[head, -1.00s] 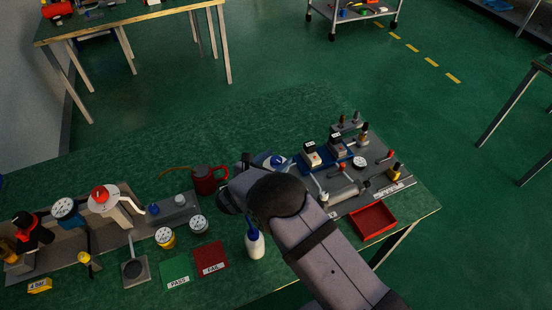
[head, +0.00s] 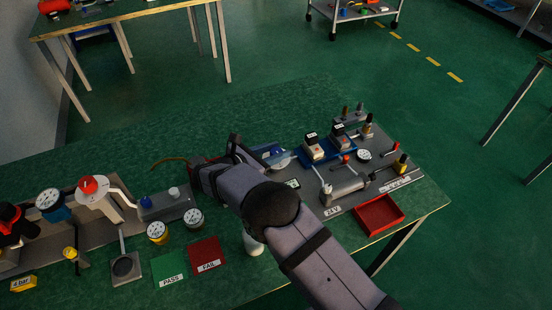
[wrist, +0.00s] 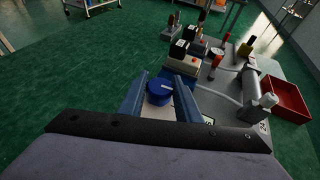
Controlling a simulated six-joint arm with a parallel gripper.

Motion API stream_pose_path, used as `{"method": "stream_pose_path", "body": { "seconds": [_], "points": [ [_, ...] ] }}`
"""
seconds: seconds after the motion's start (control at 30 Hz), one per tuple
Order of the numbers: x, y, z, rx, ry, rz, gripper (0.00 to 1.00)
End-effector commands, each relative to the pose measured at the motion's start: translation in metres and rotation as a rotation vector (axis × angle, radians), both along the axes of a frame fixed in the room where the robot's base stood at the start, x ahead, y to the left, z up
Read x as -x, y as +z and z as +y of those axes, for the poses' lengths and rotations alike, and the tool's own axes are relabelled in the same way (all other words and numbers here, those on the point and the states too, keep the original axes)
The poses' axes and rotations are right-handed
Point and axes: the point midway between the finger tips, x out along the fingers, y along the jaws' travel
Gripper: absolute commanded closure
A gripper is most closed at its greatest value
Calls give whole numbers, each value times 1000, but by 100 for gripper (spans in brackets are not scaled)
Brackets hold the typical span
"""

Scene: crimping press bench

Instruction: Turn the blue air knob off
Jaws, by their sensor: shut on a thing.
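The blue air knob (wrist: 158,99) has a pale line on its top and sits low in the middle of the wrist view. My gripper (wrist: 159,80) has its two blue fingers on either side of the knob, shut on it. In the head view my gripper (head: 270,152) is at the left end of the valve panel. My wrist and arm hide most of the knob there. The line on the knob's top runs roughly crosswise in the wrist view. I cannot read the labels around it.
Right of the knob are blue-based units with white tops (head: 313,148), a grey cylinder (head: 345,187), a gauge (head: 364,155) and a red tray (head: 378,215). Green floor lies beyond the bench.

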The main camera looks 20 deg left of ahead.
Motion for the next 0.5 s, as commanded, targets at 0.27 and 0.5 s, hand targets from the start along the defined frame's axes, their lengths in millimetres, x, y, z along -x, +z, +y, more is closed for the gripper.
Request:
{"method": "stream_pose_path", "body": {
  "seconds": [0.27, 0.5],
  "points": [
    [-2, 1, 1, -4, -100, -4, 92],
    [-1, 4, 0, -3, -111, 0, 92]
  ]
}}
